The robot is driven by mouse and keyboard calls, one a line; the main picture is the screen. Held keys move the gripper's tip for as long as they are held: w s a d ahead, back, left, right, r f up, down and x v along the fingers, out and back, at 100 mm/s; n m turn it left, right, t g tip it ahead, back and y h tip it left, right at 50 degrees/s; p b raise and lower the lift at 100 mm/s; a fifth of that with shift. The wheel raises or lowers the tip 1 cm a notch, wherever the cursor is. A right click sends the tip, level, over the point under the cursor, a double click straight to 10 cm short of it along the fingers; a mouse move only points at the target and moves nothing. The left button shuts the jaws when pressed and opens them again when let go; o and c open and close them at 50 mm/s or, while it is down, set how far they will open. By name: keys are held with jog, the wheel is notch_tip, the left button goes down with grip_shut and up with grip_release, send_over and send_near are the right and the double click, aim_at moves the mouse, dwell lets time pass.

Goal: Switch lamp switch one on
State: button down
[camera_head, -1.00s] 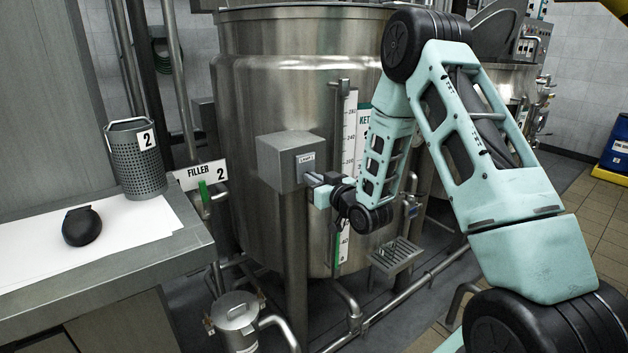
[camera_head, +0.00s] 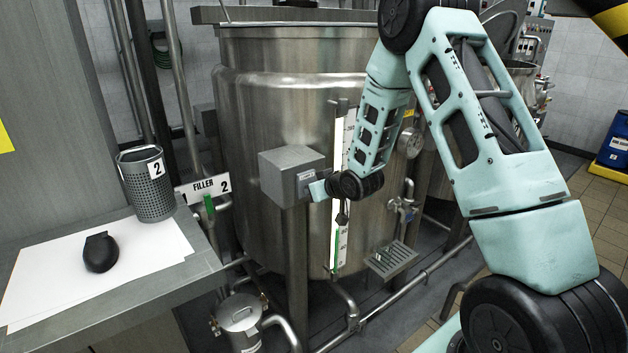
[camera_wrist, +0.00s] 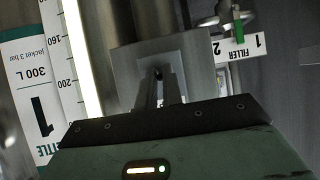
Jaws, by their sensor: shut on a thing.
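A grey switch box (camera_head: 285,177) stands on a post in front of the large steel kettle (camera_head: 270,110). I take it to carry the lamp switch, as a small label shows on its face. In the wrist view the box face (camera_wrist: 186,68) has a lighter plate with a small dark knob, the lamp switch (camera_wrist: 158,72). My gripper (camera_wrist: 158,80) points straight at this plate, with its narrow fingers closed on the knob. In the head view the fingers are mostly hidden behind my wrist, close to the box face. Whether the switch is turned cannot be told.
A level gauge (camera_head: 341,150) runs down the kettle behind my wrist. On the left a bench (camera_head: 110,312) bears a perforated basket (camera_head: 150,190) marked 2 and a black object (camera_head: 100,252). A filler sign (camera_head: 203,188) and a lidded steel pot (camera_head: 238,315) are near the post.

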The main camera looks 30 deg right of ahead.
jog(key=g+p, duration=0.1)
jog(key=r+g+p, duration=0.1)
jog(key=p, duration=0.1)
jog(key=g+p, duration=0.1)
jog(key=shift+w+r+p, duration=0.15)
jog(key=shift+w+p, duration=0.1)
jog(key=shift+p, duration=0.15)
jog(key=shift+g, duration=0.4)
jog(key=c, duration=1.6)
grip_release()
jog(key=shift+o, duration=0.2)
jog(key=p+v, duration=0.1)
jog(key=v, duration=1.6)
jog(key=shift+s, duration=0.15)
